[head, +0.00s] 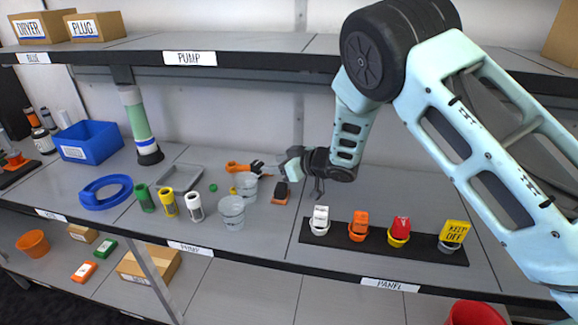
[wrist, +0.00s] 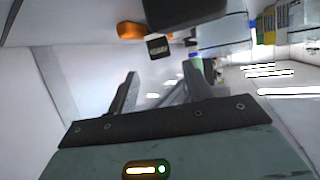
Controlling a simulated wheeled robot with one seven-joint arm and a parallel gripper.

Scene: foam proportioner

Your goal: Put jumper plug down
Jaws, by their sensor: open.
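My gripper (head: 262,167) is over the middle of the shelf, close to the clear cups. In the wrist view my gripper (wrist: 165,72) has its two fingers spread, with nothing held between them. A small orange and black piece (head: 280,192), which may be the jumper plug, lies on the shelf just right of the cups and below my gripper. An orange piece (wrist: 130,30) beside a black block shows past the fingers in the wrist view; I cannot tell whether it is the same piece. An orange tool-like part (head: 238,168) lies left of my fingertips.
Two clear cups (head: 231,212) stand close by. Green, yellow and white cylinders (head: 168,203), a grey tray (head: 180,178) and a blue ring (head: 106,192) are farther left. A black panel strip (head: 330,236) with several coloured plugs lies at the front right. The upper shelf (head: 260,42) hangs above.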

